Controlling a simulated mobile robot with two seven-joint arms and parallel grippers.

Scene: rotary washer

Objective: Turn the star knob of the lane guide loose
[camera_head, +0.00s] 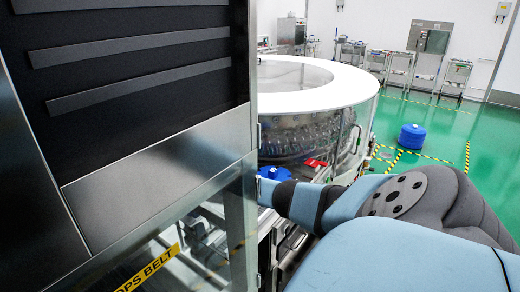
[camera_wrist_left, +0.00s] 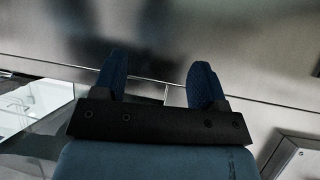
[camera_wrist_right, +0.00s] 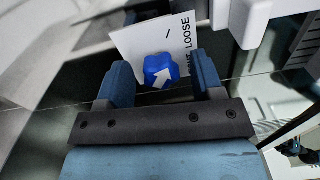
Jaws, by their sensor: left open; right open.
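The blue star knob (camera_wrist_right: 153,66) with a white arrow on it shows in the right wrist view, in front of a white label plate (camera_wrist_right: 128,42) with the word LOOSE. My right gripper (camera_wrist_right: 161,62) is open, with one finger on each side of the knob in this view; I cannot tell whether they touch it. In the head view my right arm reaches to the machine, and its gripper is partly hidden by the dark cabinet edge. My left gripper (camera_wrist_left: 160,62) is open and empty, facing a bare metal panel; it is not visible in the head view.
A dark cabinet with metal frame (camera_head: 150,190) fills the left of the head view. The round washer with white top ring (camera_head: 350,84) stands behind my right arm. A red part (camera_head: 316,163) sits at its base. Green floor with a blue drum (camera_head: 412,136) is farther right.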

